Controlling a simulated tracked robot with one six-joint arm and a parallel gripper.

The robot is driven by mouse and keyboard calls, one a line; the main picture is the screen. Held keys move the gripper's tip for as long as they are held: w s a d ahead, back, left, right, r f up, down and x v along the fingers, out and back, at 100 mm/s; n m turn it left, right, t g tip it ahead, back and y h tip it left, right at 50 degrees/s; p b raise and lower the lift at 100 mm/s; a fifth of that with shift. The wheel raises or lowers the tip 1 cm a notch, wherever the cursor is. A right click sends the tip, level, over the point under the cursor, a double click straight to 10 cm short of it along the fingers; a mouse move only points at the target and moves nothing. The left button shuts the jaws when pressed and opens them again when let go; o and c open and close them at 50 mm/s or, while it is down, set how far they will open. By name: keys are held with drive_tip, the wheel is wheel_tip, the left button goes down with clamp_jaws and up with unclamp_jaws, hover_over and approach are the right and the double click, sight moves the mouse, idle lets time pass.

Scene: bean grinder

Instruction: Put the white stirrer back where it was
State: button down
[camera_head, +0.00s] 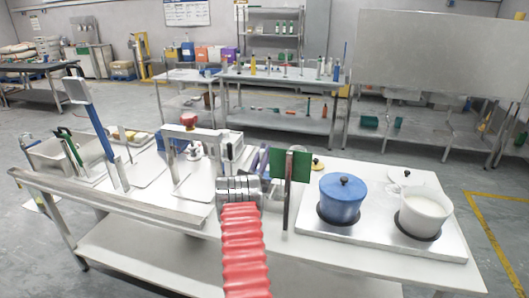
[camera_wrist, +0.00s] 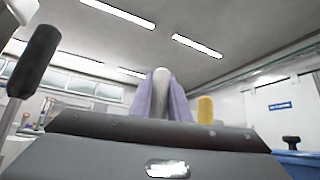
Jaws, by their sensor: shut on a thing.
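My gripper (camera_head: 264,160) is above the near table, behind my red ribbed arm, just left of a green panel. In the wrist view its purple fingers (camera_wrist: 167,95) are shut around a pale, rounded, upright thing, the white stirrer (camera_wrist: 168,82). Only a narrow strip of the stirrer shows between the fingers; its lower part is hidden by my wrist. In the head view I cannot make it out behind the arm and fingers. A blue-handled tool with a white head (camera_head: 76,90) stands tilted at the table's left.
The green panel (camera_head: 298,166) is close to my gripper's right. A blue pot (camera_head: 342,197) and a white pot (camera_head: 424,212) stand on a white hob (camera_head: 375,243) farther right. A white frame (camera_head: 190,133) and a red-topped device stand to the left. A yellow cylinder (camera_wrist: 206,110) shows behind my fingers.

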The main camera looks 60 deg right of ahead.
drive_tip(key=c, duration=1.6)
unclamp_jaws()
drive_tip(key=shift+r, duration=0.1)
wheel_tip(320, 180, up, 10)
drive_tip(key=shift+f, duration=0.15)
